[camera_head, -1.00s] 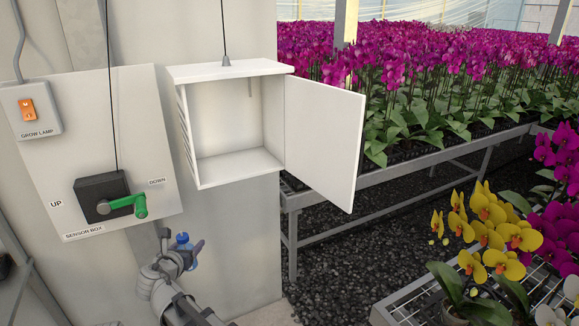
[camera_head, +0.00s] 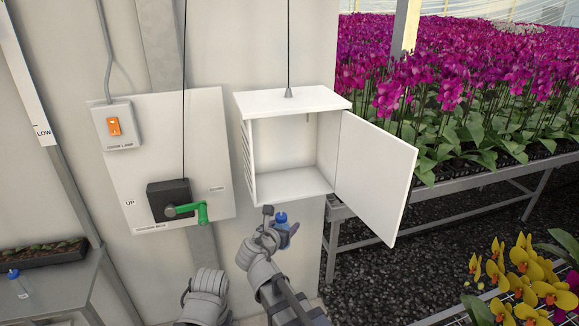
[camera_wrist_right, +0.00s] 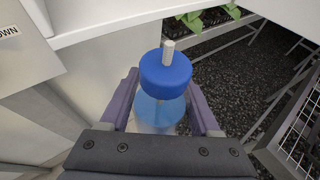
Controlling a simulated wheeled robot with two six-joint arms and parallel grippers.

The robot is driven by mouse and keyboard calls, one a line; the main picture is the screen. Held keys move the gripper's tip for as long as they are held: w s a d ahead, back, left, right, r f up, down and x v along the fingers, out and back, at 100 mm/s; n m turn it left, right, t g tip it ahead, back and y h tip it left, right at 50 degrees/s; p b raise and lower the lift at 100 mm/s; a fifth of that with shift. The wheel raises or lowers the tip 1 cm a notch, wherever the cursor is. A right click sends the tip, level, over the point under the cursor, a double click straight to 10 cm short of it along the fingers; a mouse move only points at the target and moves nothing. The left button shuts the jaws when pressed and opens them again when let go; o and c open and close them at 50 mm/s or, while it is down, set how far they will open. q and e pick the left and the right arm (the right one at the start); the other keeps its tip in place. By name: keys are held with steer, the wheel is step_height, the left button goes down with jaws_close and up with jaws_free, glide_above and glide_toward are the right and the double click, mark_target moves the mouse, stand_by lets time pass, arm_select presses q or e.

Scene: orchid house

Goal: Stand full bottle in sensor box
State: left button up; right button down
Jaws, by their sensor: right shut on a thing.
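The white sensor box (camera_head: 262,190) hangs on a cable by the wall, its door (camera_head: 375,178) open to the right and its inside empty. My right gripper (camera_head: 281,232) is shut on a bottle with a blue cap (camera_head: 281,217), just below the box's front edge. In the wrist view the bottle (camera_wrist_right: 157,115) stands between both fingers, its blue cap (camera_wrist_right: 165,74) and pale nozzle above them. Its lower part is hidden by the gripper. Part of my left arm shows at the bottom; its gripper is out of view.
A green crank (camera_head: 201,211) on a black housing sits on the wall panel left of the box. Another blue-capped bottle (camera_head: 20,287) stands on a bench at far left. Yellow orchids (camera_head: 525,280) stand at lower right, magenta orchids on benches behind.

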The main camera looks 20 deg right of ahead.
mark_target(274, 224)
steer(key=s+a+r+p, duration=0.1)
steer(key=r+p, duration=0.5)
steer(key=r, duration=0.1)
steer(key=a+r+n+y+p, duration=0.1)
steer(key=a+r+p, duration=0.1)
steer(key=r+p, duration=0.4)
steer(key=shift+s+a+r+t, duration=0.3)
steer(key=shift+s+r, duration=0.1)
steer(key=shift+r, duration=0.45)
steer(key=w+d, duration=0.3)
steer(key=w, duration=0.2)
steer(key=w+d, duration=0.2)
steer(key=w, duration=0.3)
steer(key=w+d, duration=0.3)
steer(key=w, duration=0.2)
steer(key=shift+w+d, duration=0.15)
steer(key=shift+d, duration=0.15)
steer(key=f+b, duration=0.3)
steer(key=shift+w+d+f, duration=0.15)
steer(key=shift+w+f, duration=0.05)
steer(key=shift+f, duration=0.1)
steer(key=shift+f+b, duration=0.2)
steer(key=shift+b, duration=0.1)
steer(key=shift+c, duration=0.6)
jaws_free()
